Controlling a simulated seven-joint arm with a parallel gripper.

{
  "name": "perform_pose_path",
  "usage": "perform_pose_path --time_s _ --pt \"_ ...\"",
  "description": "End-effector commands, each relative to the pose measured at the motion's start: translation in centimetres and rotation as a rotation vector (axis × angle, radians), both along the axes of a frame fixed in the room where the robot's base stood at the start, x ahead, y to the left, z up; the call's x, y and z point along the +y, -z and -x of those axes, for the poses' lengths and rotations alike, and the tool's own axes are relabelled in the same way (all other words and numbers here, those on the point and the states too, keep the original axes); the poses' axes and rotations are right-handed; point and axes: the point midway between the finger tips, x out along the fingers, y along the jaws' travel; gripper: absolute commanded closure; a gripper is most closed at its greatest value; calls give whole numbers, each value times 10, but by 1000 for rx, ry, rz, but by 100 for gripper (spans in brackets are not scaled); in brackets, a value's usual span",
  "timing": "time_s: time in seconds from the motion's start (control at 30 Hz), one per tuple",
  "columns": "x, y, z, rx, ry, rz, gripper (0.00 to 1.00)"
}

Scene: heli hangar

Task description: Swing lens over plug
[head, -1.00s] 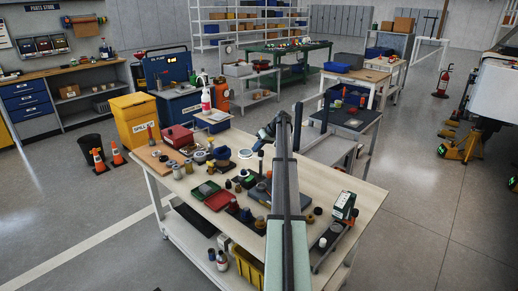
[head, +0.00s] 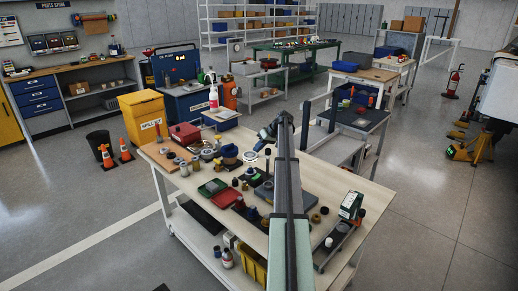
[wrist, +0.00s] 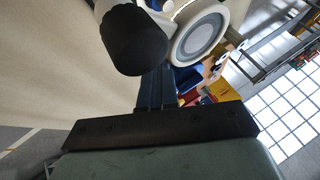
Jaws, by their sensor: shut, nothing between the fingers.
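The lens (wrist: 200,38) is a round grey disc in a white ring, at the top of the wrist view. It also shows in the head view as a small pale ring (head: 250,156) above the bench, just left of my arm. A black rounded cylinder (wrist: 135,42) is beside it on the left. My gripper (wrist: 155,80) is shut and empty, with its fingers close below the lens and the cylinder; whether they touch is unclear. I cannot single out the plug.
A green-and-white box (head: 351,205) stands at the right. My arm hides the bench's middle. Bare bench shows at the right edge.

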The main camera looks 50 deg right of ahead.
Motion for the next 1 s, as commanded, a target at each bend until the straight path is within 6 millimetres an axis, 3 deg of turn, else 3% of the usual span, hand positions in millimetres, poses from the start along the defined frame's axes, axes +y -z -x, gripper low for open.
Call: perform_pose_path --time_s 0.53,0.8,1.0 --pt "-4 0 -1 0 1 -1 100" --pt "-45 0 -10 0 2 -1 100" --pt "-63 -34 5 -1 3 1 100"
